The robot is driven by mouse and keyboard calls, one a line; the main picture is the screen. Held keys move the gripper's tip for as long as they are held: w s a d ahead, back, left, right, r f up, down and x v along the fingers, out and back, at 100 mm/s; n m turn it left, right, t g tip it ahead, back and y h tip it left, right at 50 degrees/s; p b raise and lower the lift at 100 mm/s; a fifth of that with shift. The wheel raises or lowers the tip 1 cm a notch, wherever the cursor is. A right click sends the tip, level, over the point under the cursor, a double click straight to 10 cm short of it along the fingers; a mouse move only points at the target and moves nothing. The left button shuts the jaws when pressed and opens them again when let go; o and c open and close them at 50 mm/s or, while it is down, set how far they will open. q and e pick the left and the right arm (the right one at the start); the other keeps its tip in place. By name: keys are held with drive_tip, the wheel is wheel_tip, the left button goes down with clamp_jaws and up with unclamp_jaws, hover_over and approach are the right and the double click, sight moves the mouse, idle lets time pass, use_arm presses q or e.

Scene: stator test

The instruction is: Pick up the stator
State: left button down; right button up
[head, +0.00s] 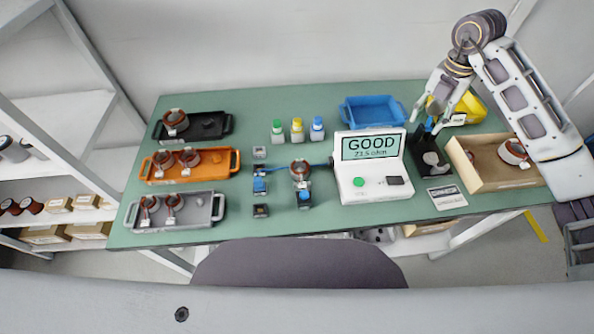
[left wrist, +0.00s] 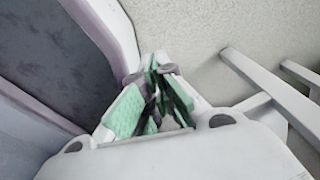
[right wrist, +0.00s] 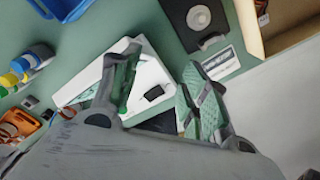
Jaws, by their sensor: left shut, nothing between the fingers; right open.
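Copper-wound stators show in the head view. Others lie in the black tray (head: 222,133), orange tray (head: 234,161), grey tray (head: 217,208) and wooden box (head: 462,166); the box holds one stator (head: 513,152). My right gripper (head: 430,116) is open and empty, above the table's right part by the black stand (head: 430,160). Its spread fingers (right wrist: 160,64) show over the tester in the right wrist view. My left gripper (left wrist: 160,90) is shut and empty, away from the table.
A blue bin (head: 372,108) stands behind the tester and a yellow bin (head: 470,108) behind the wooden box. Three small capped bottles (head: 297,130) stand mid-table. A label card (head: 446,197) lies in front of the black stand. The green table (head: 250,105) is clear along its back.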

use_arm(q)
drive_tip(key=shift+s, duration=0.45)
drive_tip(key=shift+w, duration=0.1)
